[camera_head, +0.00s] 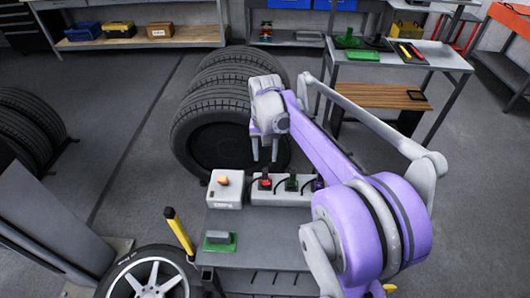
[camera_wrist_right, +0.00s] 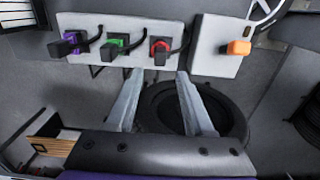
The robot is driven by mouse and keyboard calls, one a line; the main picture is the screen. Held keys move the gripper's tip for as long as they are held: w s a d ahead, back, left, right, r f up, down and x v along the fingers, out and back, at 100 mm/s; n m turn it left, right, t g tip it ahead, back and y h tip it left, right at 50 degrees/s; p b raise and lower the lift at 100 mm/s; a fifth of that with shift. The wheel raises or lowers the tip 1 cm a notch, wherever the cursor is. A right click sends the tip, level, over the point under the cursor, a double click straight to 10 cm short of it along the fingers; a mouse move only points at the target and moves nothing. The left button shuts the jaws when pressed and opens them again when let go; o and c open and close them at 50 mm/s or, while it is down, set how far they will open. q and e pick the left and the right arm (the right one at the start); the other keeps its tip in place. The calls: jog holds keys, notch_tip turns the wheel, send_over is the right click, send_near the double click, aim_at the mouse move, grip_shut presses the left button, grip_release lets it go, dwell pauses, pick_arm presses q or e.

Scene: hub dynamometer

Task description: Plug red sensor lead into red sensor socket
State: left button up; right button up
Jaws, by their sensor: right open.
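A white socket strip (camera_head: 282,198) stands on the grey bench, and it also runs across the top of the right wrist view (camera_wrist_right: 97,24). The black plug of the red sensor lead (camera_head: 265,182) is at the red-marked socket; this red spot (camera_wrist_right: 160,47) also shows in the wrist view. How deep the plug sits cannot be told. My right gripper (camera_head: 265,158) is above the strip with its fingers pointing down. In the wrist view its fingers (camera_wrist_right: 158,74) are open and empty, with the red plug just beyond and between the tips. My left gripper is not visible.
A green plug (camera_head: 291,183) and a purple plug (camera_head: 317,183) sit on the same strip, close beside the red one. A white box with an orange button (camera_head: 224,188) adjoins the strip. A green-based block (camera_head: 219,240) lies on the bench. Tyres (camera_head: 215,125) stand behind.

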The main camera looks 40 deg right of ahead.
aim_at(265, 171)
jog(key=shift+s+a+f+b, duration=0.15)
jog(key=shift+f+b, duration=0.2)
jog(key=shift+f, duration=0.45)
jog(key=shift+f+b, duration=1.9)
jog(key=shift+f, duration=1.65)
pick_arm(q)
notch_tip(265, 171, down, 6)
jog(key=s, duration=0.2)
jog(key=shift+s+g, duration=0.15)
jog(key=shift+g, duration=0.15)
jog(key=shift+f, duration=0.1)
pick_arm(e)
grip_shut()
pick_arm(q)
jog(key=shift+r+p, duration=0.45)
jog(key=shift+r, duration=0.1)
pick_arm(e)
jog(key=shift+r, duration=0.75)
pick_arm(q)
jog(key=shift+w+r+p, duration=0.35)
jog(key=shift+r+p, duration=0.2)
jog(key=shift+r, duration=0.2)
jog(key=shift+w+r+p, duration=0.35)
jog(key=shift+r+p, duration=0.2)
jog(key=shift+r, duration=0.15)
pick_arm(e)
jog(key=shift+r, duration=2.05)
